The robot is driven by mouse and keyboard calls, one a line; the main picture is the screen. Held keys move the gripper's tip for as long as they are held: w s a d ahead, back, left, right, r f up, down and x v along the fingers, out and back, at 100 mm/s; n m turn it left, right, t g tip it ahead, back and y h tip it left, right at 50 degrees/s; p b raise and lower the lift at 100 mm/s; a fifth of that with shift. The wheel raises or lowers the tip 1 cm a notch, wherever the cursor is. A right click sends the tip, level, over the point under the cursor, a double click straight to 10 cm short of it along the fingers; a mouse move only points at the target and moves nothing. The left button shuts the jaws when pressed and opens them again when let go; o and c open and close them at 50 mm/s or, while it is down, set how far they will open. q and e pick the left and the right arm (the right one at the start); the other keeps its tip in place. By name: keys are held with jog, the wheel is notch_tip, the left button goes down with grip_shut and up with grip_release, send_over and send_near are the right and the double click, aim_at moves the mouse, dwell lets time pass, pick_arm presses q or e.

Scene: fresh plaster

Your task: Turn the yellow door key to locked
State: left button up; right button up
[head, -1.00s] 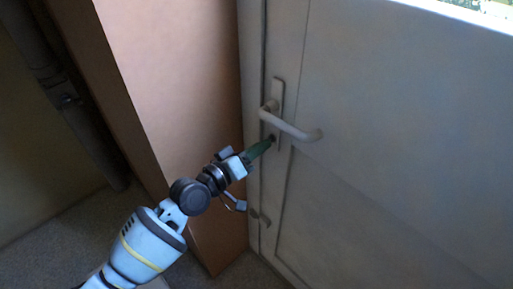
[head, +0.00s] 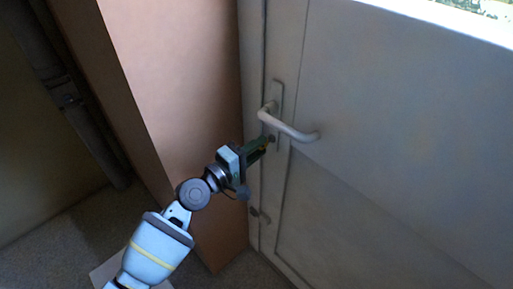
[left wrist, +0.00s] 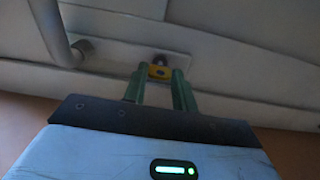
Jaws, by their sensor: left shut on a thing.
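The yellow door key (left wrist: 160,72) shows in the left wrist view between the green fingers of my left gripper (left wrist: 160,80). Its far end meets the lock on the door plate (left wrist: 125,57). In the head view my left gripper (head: 262,144) is at the lower part of the door plate (head: 276,100), below the handle (head: 290,128), and the key is mostly hidden by the fingers. The fingers are shut on the key. The gripper looks rolled relative to the door. My right gripper is not in view.
The pale door (head: 390,150) fills the right side. A tan wall post (head: 180,100) stands just left of it. A dark pipe (head: 65,95) runs down the far left. The door handle sticks out just above my left gripper.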

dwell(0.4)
pick_arm(q)
jog(key=o, duration=1)
jog(key=v, duration=0.8)
jog(key=shift+w, duration=0.1)
